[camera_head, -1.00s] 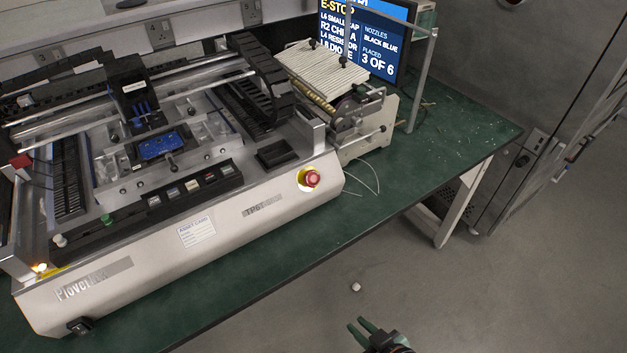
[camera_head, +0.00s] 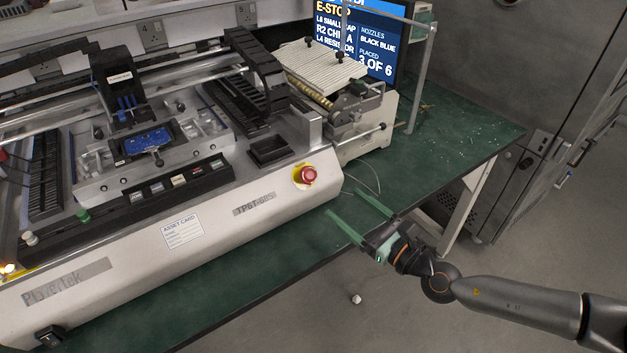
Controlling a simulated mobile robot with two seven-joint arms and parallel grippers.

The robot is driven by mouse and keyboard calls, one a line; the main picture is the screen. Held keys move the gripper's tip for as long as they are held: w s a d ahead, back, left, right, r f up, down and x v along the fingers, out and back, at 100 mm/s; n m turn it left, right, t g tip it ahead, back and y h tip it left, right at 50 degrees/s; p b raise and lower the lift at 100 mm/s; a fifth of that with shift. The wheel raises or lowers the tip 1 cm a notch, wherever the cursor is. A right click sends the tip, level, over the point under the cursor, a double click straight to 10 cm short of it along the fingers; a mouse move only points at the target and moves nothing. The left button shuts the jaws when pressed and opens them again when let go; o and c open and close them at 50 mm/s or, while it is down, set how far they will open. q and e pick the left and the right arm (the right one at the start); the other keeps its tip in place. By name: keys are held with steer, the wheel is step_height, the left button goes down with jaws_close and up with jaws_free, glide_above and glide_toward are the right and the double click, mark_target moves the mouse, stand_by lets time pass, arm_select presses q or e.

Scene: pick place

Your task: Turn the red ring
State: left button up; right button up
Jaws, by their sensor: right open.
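The red ring (camera_head: 309,174) is the round red head of an emergency-stop button. It sits on a yellow disc at the front right corner of the white machine (camera_head: 262,212). My right gripper (camera_head: 345,212) is open and empty, with two green fingers pointing up and left. It is over the front edge of the green bench, below and right of the red ring and apart from it. My left gripper is not in view.
A screen (camera_head: 376,40) at the back reads E-STOP. A feeder (camera_head: 335,85) stands right of the machine, with thin loose wires (camera_head: 368,180) below it. The green bench (camera_head: 455,130) is mostly clear at right. A small white object (camera_head: 356,299) lies on the floor.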

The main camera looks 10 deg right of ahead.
mark_target(312, 179)
steer(key=x, duration=1.1)
steer(key=shift+w+a+p, duration=0.15)
steer(key=shift+p, duration=0.2)
jaws_close()
